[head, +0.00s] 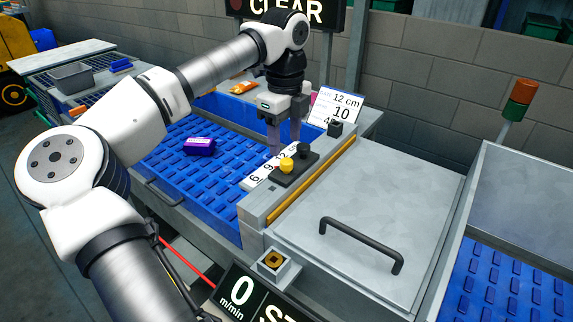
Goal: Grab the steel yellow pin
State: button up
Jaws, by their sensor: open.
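A yellow-topped pin (287,165) stands in a dark block (295,172) at the right edge of the blue conveyor. A black knob (304,150) stands beside it on the same block. I see the pin's yellow head; its steel part does not show clearly. My gripper (284,146) points down just above and behind the yellow pin, its fingers apart with nothing between them. In this single view I cannot tell the exact gap between the fingertips and the pin.
A white numbered scale (257,179) lies beside the block. A purple pack (200,146) lies on the blue conveyor (185,175). A grey cover with a black handle (362,240) is at the right. A socket with a brass-coloured centre (273,260) sits in front. A sign card (335,107) stands behind.

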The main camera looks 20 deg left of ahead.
aim_at(287, 161)
jog(key=shift+w+d+f+p, duration=0.1)
jog(key=shift+f+p, duration=0.4)
jog(key=shift+f, duration=0.8)
jog(key=shift+d+f+p, duration=0.1)
jog(key=shift+f+p, duration=0.4)
jog(key=shift+f, duration=0.8)
jog(key=c, duration=1.1)
jog(key=shift+r, duration=0.1)
